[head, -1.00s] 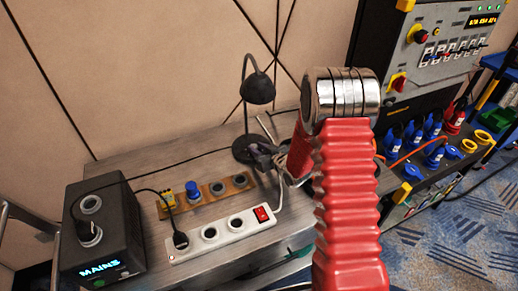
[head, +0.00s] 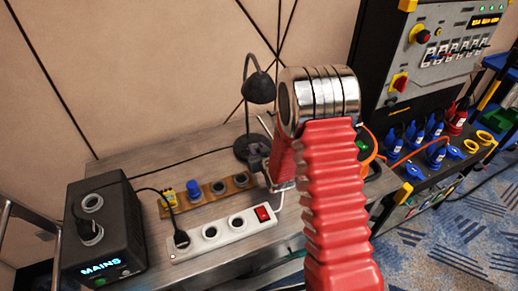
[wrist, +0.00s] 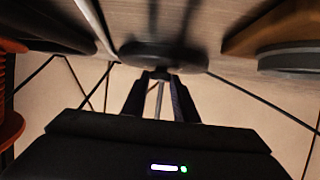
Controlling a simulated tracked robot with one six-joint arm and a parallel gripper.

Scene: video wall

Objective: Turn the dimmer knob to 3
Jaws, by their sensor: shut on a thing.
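My gripper (head: 257,154) is beside the round black base of the desk lamp (head: 258,85), partly covered by my red arm. In the wrist view my gripper's dark fingers (wrist: 160,78) close on a small dark thing that I cannot make out, with the lamp's base and stem behind. No knob with a readable 3 shows, so I cannot tell which one is the dimmer knob. A blue round cap (head: 194,188) sits on a wooden strip (head: 240,180). A black box (head: 110,250) lit "MAINS" stands at the left, with round fittings on top.
A white power strip (head: 220,238) with a red switch and a black plug (head: 182,239) lies at the front of the grey table (head: 150,160). Its cable runs to the black box. A control panel (head: 455,45) and blue connectors (head: 437,128) are at the right.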

